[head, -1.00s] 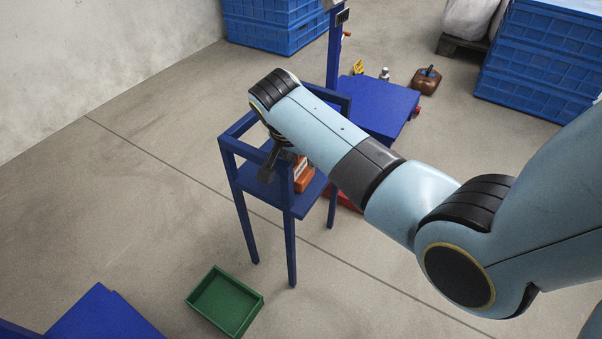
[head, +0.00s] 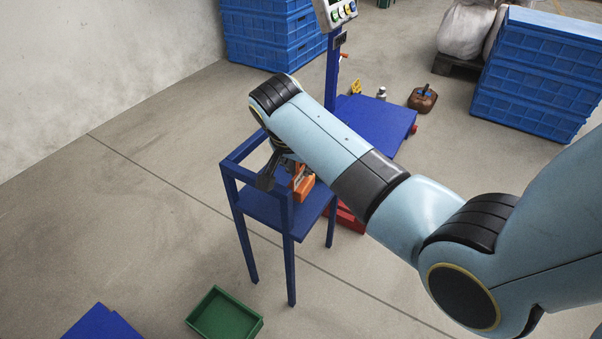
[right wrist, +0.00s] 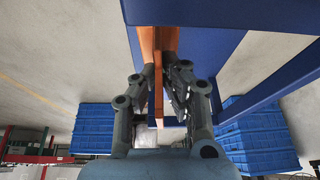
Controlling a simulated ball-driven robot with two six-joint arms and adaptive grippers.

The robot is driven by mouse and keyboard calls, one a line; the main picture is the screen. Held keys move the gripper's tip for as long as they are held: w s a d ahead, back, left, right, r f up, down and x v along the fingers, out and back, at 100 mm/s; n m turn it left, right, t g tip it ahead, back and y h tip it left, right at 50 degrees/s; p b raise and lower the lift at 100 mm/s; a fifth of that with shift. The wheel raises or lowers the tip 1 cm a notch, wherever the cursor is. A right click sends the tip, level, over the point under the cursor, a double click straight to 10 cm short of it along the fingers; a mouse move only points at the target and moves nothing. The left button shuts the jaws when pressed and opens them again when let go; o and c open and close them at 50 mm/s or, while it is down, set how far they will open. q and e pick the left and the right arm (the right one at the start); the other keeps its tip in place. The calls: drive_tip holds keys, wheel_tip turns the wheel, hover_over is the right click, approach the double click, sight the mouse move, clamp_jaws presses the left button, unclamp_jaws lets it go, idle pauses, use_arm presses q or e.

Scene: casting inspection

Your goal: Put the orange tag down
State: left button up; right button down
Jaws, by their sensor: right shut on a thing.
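The orange tag (head: 302,187) shows in the head view inside the blue frame stand (head: 262,208), partly hidden by my right gripper and arm. My right gripper (head: 272,172) reaches into the top of the stand and is shut on the tag. In the right wrist view, the fingers (right wrist: 159,72) close on a thin upright orange part (right wrist: 158,90), with a wider orange part beyond it. I cannot tell whether the tag touches the stand's shelf. My left gripper is not in view.
A green tray (head: 225,314) lies on the floor in front of the stand. Stacked blue crates (head: 535,75) stand at the right.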

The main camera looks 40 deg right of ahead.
use_arm(q)
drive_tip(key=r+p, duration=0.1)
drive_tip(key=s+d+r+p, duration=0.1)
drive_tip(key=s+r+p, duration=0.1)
drive_tip(key=p, duration=0.1)
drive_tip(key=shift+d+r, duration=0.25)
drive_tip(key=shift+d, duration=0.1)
use_arm(e)
drive_tip(key=s+d+r, duration=0.6)
drive_tip(key=s+d, duration=0.1)
drive_tip(key=d, duration=0.2)
drive_tip(key=shift+r, duration=0.25)
